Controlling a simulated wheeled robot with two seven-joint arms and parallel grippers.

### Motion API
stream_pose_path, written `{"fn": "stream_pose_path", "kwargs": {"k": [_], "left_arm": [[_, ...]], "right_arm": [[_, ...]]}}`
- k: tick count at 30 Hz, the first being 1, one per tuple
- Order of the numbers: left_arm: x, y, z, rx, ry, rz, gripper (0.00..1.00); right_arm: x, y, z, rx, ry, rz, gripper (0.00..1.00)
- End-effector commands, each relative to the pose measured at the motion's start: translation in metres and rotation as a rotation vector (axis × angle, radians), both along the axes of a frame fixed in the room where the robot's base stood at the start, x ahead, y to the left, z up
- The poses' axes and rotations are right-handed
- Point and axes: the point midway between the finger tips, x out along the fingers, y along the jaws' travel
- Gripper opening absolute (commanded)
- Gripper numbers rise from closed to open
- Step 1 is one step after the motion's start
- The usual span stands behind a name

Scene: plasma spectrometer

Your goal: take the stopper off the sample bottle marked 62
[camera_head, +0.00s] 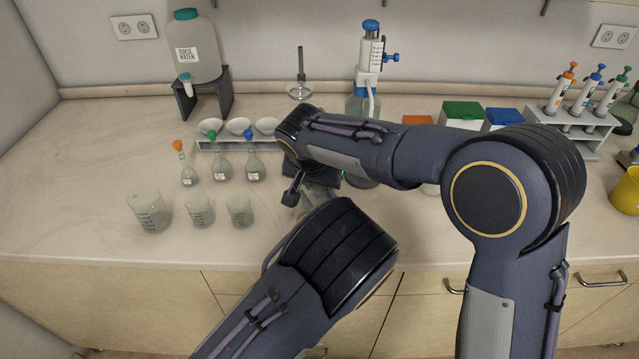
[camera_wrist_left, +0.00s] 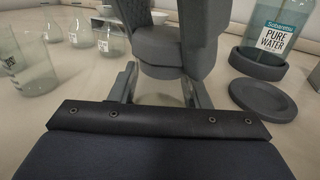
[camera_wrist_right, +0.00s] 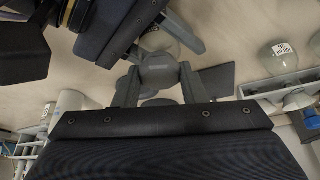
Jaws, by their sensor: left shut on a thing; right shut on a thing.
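My two arms cross over the middle of the bench. My left gripper (camera_wrist_left: 161,97) is shut on a clear glass sample bottle, which shows in the right wrist view (camera_wrist_right: 168,42); its label cannot be read. My right gripper (camera_wrist_right: 158,92) is shut on a grey round piece (camera_wrist_right: 158,70) that looks like the stopper, right by the bottle. Whether the stopper is still seated in the neck cannot be told. In the head view the arms hide most of both grippers and the bottle.
Left of my arms stand flasks with orange, green and blue stoppers (camera_head: 222,164) and several beakers (camera_head: 151,212). Behind are a rinse water jug (camera_head: 195,52) and a blue-topped dispenser bottle (camera_head: 362,104). A pipette rack (camera_head: 575,130) stands right.

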Motion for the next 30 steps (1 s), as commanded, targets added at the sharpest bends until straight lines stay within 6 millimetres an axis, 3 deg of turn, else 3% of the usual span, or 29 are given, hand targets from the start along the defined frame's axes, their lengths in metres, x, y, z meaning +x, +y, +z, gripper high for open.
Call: {"fn": "stream_pose_path", "kwargs": {"k": [16,30], "left_arm": [[0.000,0.000,-0.001,-0.001,0.004,0.000,0.02],[0.000,0.001,-0.002,0.000,0.007,0.001,0.02]], "right_arm": [[0.000,0.000,0.002,0.001,-0.001,0.000,0.10],[0.000,0.000,0.017,0.000,-0.002,0.000,0.09]]}}
